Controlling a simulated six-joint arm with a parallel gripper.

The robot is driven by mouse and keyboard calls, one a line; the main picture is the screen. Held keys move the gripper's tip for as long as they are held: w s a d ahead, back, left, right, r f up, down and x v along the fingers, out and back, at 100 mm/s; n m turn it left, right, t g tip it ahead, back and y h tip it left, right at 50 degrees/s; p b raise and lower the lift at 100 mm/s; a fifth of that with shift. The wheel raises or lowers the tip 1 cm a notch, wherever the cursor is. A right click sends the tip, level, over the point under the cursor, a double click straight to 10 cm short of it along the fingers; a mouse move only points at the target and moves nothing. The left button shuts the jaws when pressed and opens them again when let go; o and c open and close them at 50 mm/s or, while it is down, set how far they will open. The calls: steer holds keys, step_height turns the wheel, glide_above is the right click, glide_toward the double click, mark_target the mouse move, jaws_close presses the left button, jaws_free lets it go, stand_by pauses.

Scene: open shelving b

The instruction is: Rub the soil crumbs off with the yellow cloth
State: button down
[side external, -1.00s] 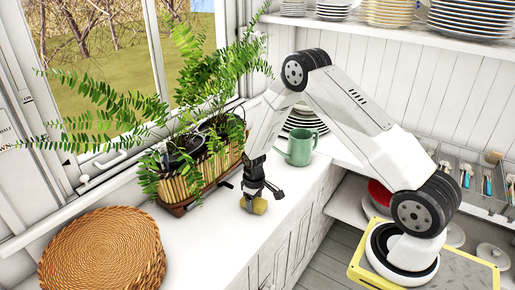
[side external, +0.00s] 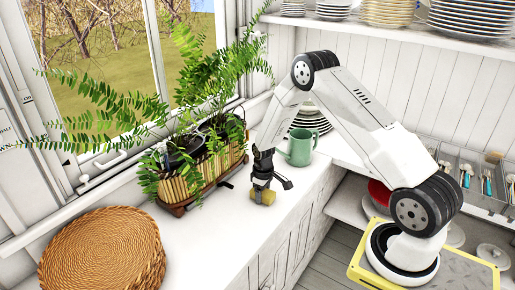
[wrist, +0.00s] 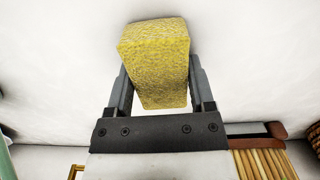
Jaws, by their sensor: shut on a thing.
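My gripper (side external: 262,186) points down over the white counter, to the right of the planter. It is shut on the yellow cloth (side external: 265,197), which looks like a small folded block. In the wrist view the cloth (wrist: 155,62) sits between the two grey fingers and sticks out past them. The cloth is at or just above the counter top (side external: 225,235); I cannot tell whether it touches. I cannot make out any soil crumbs on the counter in either view.
A bamboo planter (side external: 183,185) with ferns stands left of my gripper by the window. A green mug (side external: 300,147) and stacked plates (side external: 311,120) stand behind it to the right. A round woven mat (side external: 103,250) lies front left. The counter between is clear.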

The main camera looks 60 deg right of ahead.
mark_target(247, 215)
steer(key=shift+a, duration=4.7)
step_height(247, 215, up, 8)
steer(key=shift+d, duration=0.15)
